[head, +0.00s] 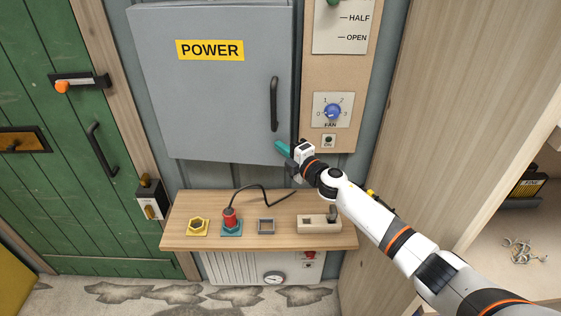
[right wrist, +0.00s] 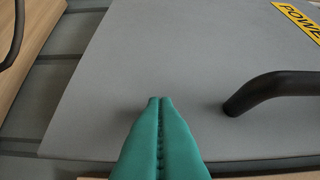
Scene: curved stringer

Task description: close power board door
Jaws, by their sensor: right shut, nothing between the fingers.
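The power board door (head: 215,105) is a grey panel with a yellow POWER label (head: 210,50) and a black vertical handle (head: 274,104) near its right edge. It covers the front of the box; I cannot tell whether it sits fully flush. My right gripper (head: 280,145), with teal fingers, is shut and empty at the door's lower right corner, below the handle. In the right wrist view the closed fingertips (right wrist: 160,100) lie over the grey door face (right wrist: 190,60), with the handle (right wrist: 265,88) to their right. Whether they touch the door is unclear. My left gripper is not in view.
A fan knob panel (head: 333,110) stands right; a green door (head: 60,190) stands left.

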